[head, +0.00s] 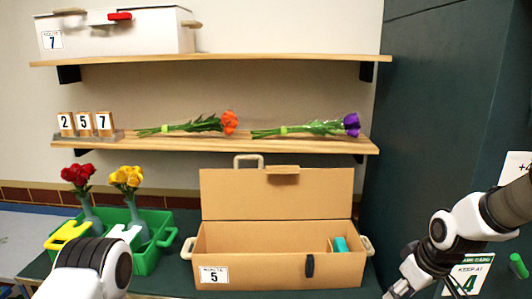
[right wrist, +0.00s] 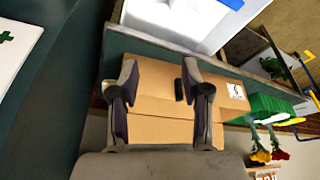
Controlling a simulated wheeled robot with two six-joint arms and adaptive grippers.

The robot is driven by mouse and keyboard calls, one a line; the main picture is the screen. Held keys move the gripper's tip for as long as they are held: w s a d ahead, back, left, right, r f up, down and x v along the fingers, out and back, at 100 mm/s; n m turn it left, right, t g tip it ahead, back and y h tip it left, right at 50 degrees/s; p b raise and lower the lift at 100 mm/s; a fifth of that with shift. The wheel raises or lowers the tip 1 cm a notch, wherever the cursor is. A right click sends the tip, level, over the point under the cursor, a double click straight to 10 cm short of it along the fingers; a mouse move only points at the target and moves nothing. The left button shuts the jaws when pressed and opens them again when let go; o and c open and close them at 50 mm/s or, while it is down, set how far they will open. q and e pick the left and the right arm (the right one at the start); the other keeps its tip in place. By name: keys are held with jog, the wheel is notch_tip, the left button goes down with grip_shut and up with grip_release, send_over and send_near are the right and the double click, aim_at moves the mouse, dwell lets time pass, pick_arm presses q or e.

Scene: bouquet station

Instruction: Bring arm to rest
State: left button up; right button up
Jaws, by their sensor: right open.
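My right gripper (right wrist: 160,86) is open and empty in the right wrist view, with its two dark fingers spread apart. The brown cardboard box labelled 5 (right wrist: 222,96) shows beyond and between the fingers, not gripped. In the head view my right gripper (head: 398,287) is at the lower right, just right of that box (head: 215,249), partly cut off by the bottom edge. The box's lid stands open and a small teal item (head: 340,244) is inside. Only a black and white link of my left arm shows at the lower left; my left gripper is out of view.
A green crate (head: 167,247) with red flowers (head: 78,174) and yellow flowers (head: 127,177) stands left of the box. Orange (head: 229,122) and purple (head: 352,124) bouquets lie on the lower shelf (head: 215,144). A white box labelled 7 (head: 120,36) is above. A dark panel (head: 440,110) borders the right.

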notch_tip(320, 180, down, 9)
jog(key=s+g, duration=0.2)
jog(key=s+a+f+m+g+h, duration=0.1)
jog(key=s+a+f+m+g, duration=0.1)
jog(key=s+f, duration=1.1)
jog(key=s+a+f+m+g, duration=0.1)
jog(key=s+f+g, duration=0.2)
jog(key=s+f, duration=0.95)
jog(key=w+r+m+t, duration=0.2)
jog(key=t, duration=0.1)
jog(key=shift+d+r, duration=0.15)
jog(key=shift+r, duration=0.1)
